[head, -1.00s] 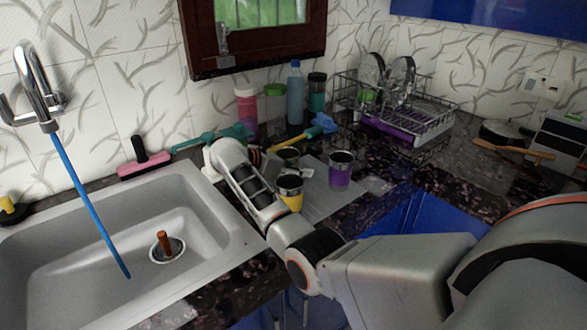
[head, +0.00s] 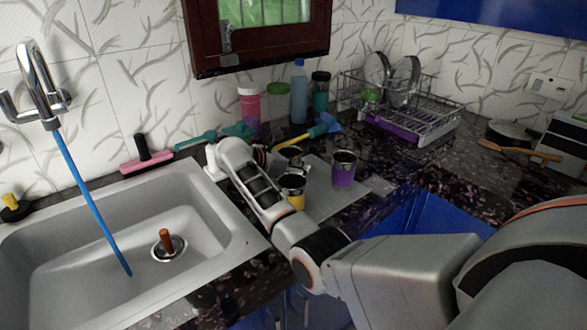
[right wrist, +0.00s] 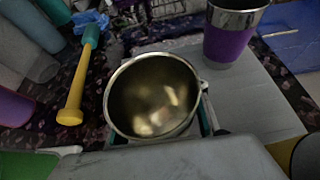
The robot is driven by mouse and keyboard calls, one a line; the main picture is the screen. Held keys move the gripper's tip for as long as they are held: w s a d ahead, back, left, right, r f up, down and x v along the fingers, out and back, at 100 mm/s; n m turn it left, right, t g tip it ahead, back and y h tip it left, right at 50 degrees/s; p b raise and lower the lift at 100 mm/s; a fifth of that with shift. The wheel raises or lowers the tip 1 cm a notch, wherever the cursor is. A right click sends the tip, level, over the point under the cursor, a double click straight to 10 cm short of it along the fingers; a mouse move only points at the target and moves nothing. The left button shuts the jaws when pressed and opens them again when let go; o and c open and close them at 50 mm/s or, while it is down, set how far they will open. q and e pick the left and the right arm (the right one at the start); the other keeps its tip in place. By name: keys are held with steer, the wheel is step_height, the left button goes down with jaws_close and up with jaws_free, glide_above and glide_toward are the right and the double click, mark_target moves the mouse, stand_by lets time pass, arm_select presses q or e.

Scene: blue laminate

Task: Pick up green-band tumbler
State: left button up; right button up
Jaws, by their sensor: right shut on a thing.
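The green-band tumbler (head: 290,154) is a metal cup behind the yellow-band tumbler (head: 293,190) in the head view. In the right wrist view I look down into its open mouth (right wrist: 152,96), and a sliver of teal-green shows beside its wall. My right gripper (head: 282,159) is shut on this tumbler, with its fingers on either side below the rim. The tumbler looks upright, and I cannot tell whether it is clear of the surface. The forearm hides part of the gripper in the head view. My left gripper is in no view.
A purple-band tumbler (head: 343,170) stands close to the right on a grey mat (head: 322,202). A yellow-handled brush (head: 303,139) lies behind. Bottles (head: 299,92) line the wall, a dish rack (head: 420,125) stands right, and a sink (head: 90,235) lies left.

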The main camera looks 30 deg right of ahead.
steer(key=shift+r, duration=0.1)
step_height(320, 180, up, 20)
steer(key=shift+p, duration=0.45)
stand_by(2.4)
